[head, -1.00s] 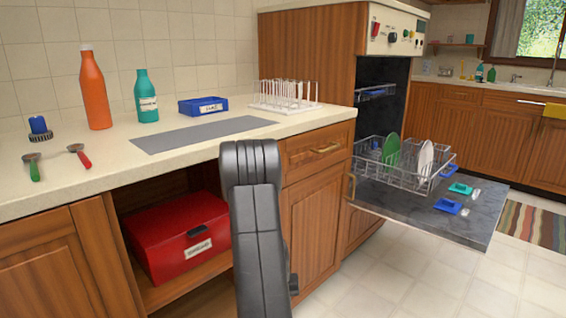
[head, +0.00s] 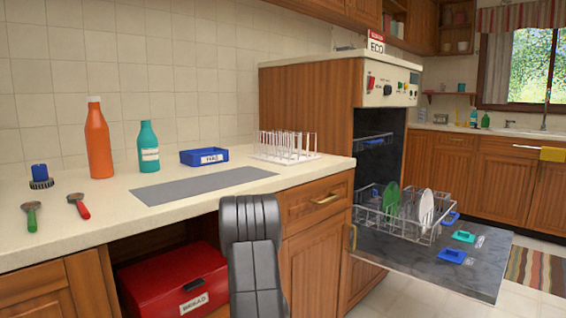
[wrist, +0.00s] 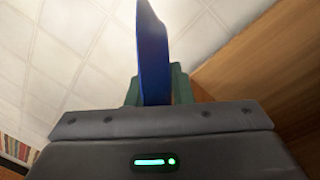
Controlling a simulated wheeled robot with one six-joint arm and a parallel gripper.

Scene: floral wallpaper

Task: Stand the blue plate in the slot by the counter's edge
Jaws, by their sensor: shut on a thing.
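The blue plate (wrist: 152,50) shows edge-on in the wrist view, rising upright from between the green-grey fingers of my gripper (wrist: 156,88). My gripper is shut on it. In the head view my dark arm stands in front of the counter, and the gripper and the blue plate are not visible. The white rack with upright pegs (head: 287,148) stands on the counter (head: 100,222) near its right end. Its pegs form several slots. The slots look empty from here.
A grey mat (head: 205,186), a blue bin (head: 204,157), a teal bottle (head: 148,150) and an orange bottle (head: 98,145) are on the counter. The open dishwasher door (head: 480,262) juts out at right, with a rack (head: 400,230) holding green and white plates.

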